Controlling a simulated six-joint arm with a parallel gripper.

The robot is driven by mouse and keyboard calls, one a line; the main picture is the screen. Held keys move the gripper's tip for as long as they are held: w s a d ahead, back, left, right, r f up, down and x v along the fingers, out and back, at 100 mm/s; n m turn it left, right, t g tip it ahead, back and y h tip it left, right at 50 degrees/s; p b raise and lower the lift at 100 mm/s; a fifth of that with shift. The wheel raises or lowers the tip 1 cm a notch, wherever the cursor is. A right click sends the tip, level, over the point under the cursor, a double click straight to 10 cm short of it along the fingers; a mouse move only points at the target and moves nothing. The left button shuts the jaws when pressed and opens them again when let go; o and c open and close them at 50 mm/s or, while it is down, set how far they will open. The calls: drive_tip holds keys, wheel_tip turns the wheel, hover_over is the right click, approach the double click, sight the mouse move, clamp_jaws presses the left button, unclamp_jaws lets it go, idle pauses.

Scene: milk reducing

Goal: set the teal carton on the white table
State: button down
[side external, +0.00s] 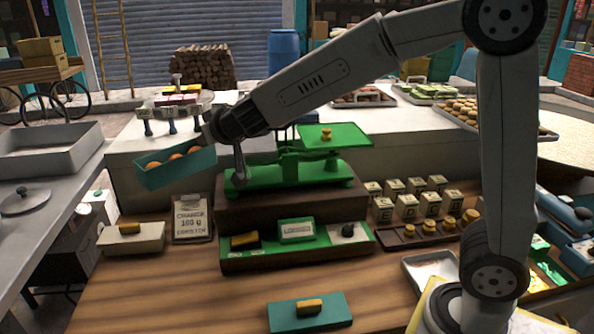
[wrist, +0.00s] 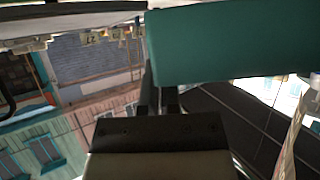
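The teal carton (side external: 176,168) is an open box with several orange round items inside, at the left in the side view. It is slightly tilted and appears off the ground in front of the white table (side external: 125,150). My gripper (side external: 222,145) is at the carton's right end and appears shut on its wall. In the wrist view the carton (wrist: 235,45) fills the upper right. One dark finger of my gripper (wrist: 161,92) shows beside the carton's edge; the other goes partly out of sight behind it. The exact contact is hidden.
A green balance scale (side external: 290,172) stands just right of my gripper. A small rack (side external: 175,112) stands on the white table behind the carton. A grey tray (side external: 50,150) lies on the left table. The wooden counter (side external: 190,285) has bare room at front left.

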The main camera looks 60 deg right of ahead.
drive_tip(key=s+d+f+m+h, duration=0.1)
drive_tip(key=s+d+f+h, duration=0.1)
drive_tip(key=s+f, duration=0.5)
drive_tip(key=shift+s+d+f+m, duration=0.2)
drive_tip(key=shift+d+f+m, duration=0.2)
drive_tip(key=shift+d+f, duration=0.5)
drive_tip(key=shift+r, duration=0.1)
wheel_tip(320, 180, up, 22)
drive_tip(key=w+d+m+g+h, duration=0.1)
drive_tip(key=w+d+m+h, duration=0.15)
drive_tip(key=d, duration=0.45)
drive_tip(key=w+d+m+g+h, duration=0.1)
drive_tip(key=w+d, duration=0.3)
drive_tip(key=d, duration=0.3)
drive_tip(key=shift+f, duration=2.45)
